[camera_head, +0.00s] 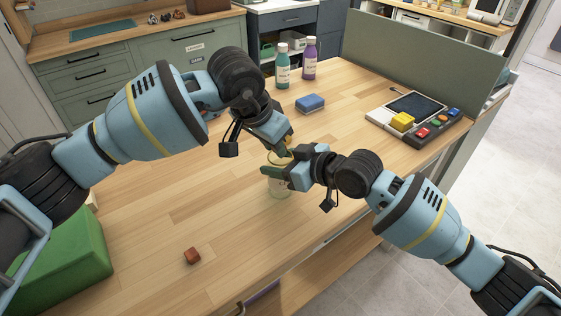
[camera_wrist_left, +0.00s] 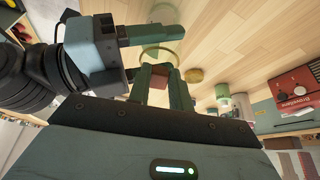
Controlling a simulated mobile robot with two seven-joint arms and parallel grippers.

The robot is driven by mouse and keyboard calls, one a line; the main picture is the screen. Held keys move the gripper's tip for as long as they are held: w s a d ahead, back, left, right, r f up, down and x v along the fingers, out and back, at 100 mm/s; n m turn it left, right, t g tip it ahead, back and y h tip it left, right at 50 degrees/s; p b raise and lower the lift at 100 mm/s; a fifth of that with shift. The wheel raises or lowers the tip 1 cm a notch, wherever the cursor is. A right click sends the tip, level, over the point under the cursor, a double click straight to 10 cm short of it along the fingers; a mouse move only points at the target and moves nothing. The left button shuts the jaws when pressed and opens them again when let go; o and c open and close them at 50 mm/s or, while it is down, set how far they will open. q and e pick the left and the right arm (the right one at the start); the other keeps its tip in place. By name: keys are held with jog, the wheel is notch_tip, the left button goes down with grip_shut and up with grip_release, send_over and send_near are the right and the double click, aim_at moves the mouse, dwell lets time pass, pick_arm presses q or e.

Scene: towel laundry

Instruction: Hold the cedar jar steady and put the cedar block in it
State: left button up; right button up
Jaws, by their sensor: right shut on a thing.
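The clear glass cedar jar (camera_head: 279,186) stands upright on the wooden table, its rim (camera_wrist_left: 160,48) visible in the left wrist view. My right gripper (camera_head: 277,171) is shut around the jar near its top. My left gripper (camera_head: 284,150) is directly above the jar's mouth, pointing down. In the left wrist view a reddish-brown cedar block (camera_wrist_left: 158,83) shows between the left fingers (camera_wrist_left: 156,75), at the jar's opening. Whether the fingers press on it is unclear. Another small reddish-brown block (camera_head: 192,256) lies on the table near the front.
A green box (camera_head: 65,250) is at the front left. A blue sponge (camera_head: 310,103), a teal bottle (camera_head: 282,68) and a purple bottle (camera_head: 309,60) stand behind. A device with coloured buttons (camera_head: 420,115) is at the right.

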pick_arm(q)
jog(key=shift+o, duration=0.7)
jog(key=v, duration=1.2)
pick_arm(e)
jog(key=shift+a+f, duration=0.15)
jog(key=shift+f, duration=0.65)
pick_arm(q)
jog(key=shift+s+f, duration=0.1)
jog(key=shift+f, duration=0.05)
pick_arm(e)
jog(key=o, duration=1.2)
jog(key=shift+w+r, duration=0.15)
jog(key=shift+r, duration=0.25)
jog(key=v, duration=1.2)
